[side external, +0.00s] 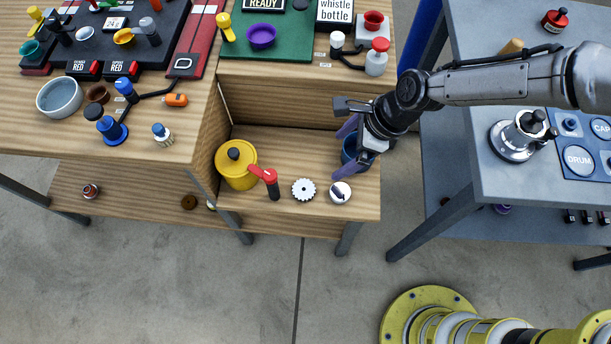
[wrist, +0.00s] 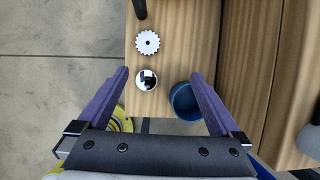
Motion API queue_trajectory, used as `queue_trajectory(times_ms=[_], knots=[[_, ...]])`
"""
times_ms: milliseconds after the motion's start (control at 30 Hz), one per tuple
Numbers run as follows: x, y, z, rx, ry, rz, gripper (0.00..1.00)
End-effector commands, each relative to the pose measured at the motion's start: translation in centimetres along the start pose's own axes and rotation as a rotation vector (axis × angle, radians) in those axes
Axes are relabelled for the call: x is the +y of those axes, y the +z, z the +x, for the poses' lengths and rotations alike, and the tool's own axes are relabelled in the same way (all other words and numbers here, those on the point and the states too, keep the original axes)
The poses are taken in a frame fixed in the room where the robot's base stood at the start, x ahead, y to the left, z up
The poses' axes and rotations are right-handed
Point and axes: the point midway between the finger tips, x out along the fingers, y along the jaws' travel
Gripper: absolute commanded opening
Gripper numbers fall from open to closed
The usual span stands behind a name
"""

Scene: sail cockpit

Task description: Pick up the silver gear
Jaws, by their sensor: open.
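The silver gear (side external: 304,189) lies flat on the low wooden shelf, between a red-and-black handled item (side external: 268,182) and a round white-and-black piece (side external: 340,192). The gear also shows in the wrist view (wrist: 147,42), near the shelf's left edge and beyond my fingertips. My gripper (side external: 346,150) is to the right of the gear and above the shelf's right end. In the wrist view my gripper (wrist: 158,82) has its two purple fingers spread wide, with nothing held between them. The round white piece (wrist: 146,80) shows between the fingertips in that view, below the gear.
A blue cup (side external: 349,148) stands partly hidden behind my fingers; it also shows near the right finger in the wrist view (wrist: 184,100). A yellow canister (side external: 236,172) stands on the left of the shelf. The shelf's back wall (side external: 290,100) rises behind. Bare wood lies behind the gear.

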Motion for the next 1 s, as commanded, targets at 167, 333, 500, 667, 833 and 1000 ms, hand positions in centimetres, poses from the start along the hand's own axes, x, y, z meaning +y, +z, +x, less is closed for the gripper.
queue_trajectory(times_ms=[167,333,500,667,833,1000], knots=[[2.1,0.2,2.3,0.019,0.030,-0.029,1.00],[2.2,0.1,5.3,0.021,0.031,-0.028,1.00],[2.2,0.1,8.2,0.018,0.029,-0.028,1.00],[2.2,0.1,9.8,0.017,0.028,-0.029,1.00],[2.4,0.1,10.9,0.019,0.029,-0.029,1.00],[2.8,0.2,13.3,0.019,0.029,-0.029,1.00]])
